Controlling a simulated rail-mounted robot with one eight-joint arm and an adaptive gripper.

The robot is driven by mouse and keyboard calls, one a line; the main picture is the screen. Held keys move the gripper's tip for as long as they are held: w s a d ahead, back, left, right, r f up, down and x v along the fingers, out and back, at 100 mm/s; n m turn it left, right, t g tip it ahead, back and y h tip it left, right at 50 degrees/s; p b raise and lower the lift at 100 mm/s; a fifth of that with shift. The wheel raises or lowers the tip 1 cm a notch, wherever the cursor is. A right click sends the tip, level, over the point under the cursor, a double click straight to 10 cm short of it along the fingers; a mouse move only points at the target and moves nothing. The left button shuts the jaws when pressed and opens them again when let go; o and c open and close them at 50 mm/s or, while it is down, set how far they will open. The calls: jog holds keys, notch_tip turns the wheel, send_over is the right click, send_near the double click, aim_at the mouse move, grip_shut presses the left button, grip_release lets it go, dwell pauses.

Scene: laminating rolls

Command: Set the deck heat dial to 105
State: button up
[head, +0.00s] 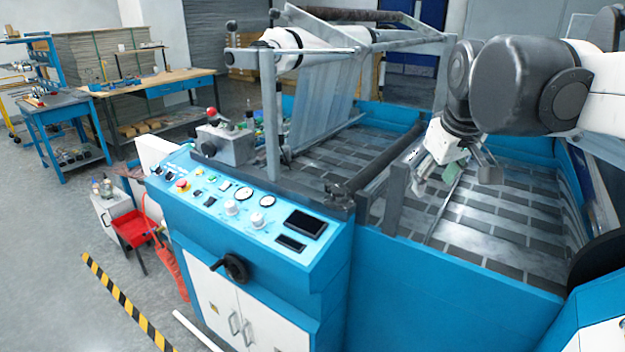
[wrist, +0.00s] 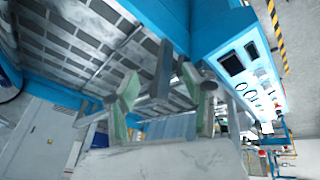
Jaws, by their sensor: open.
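The blue control panel (head: 215,195) carries two white dials, a left one (head: 231,208) and a right one (head: 258,222), below two round gauges (head: 243,193). Their labels are too small to read, so I cannot tell which is the deck heat dial or its setting. My gripper (head: 436,172) is open and empty, over the slatted bed to the right of the panel, well apart from the dials. In the wrist view my gripper (wrist: 160,98) shows its spread green-padded fingers. The panel (wrist: 262,85) is at the right there, its knobs small and seen at a slant.
A dark roller bar (head: 375,160) and metal posts stand between my gripper and the panel. The floor at left is mostly clear.

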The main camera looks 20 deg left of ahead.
jog(key=w+a+r+n+p, duration=0.1)
jog(key=w+a+n, duration=0.15)
jog(key=a, duration=0.35)
jog(key=w+a+r+n+p, duration=0.1)
jog(key=w+a, duration=0.3)
jog(key=a, duration=0.3)
jog(key=n+g+p, duration=0.3)
jog(key=n+p, duration=0.3)
jog(key=n, duration=0.3)
send_over(230, 203)
jog(key=s, duration=0.3)
notch_tip(230, 203, down, 12)
jog(key=shift+h, duration=0.3)
jog(key=w+f, duration=0.1)
jog(key=f, duration=0.3)
jog(key=w+f+p, duration=0.1)
jog(key=f, duration=0.3)
jog(key=w+f, duration=0.1)
jog(key=f, duration=0.3)
jog(key=shift+f, duration=0.35)
jog(key=shift+c, duration=0.4)
grip_shut()
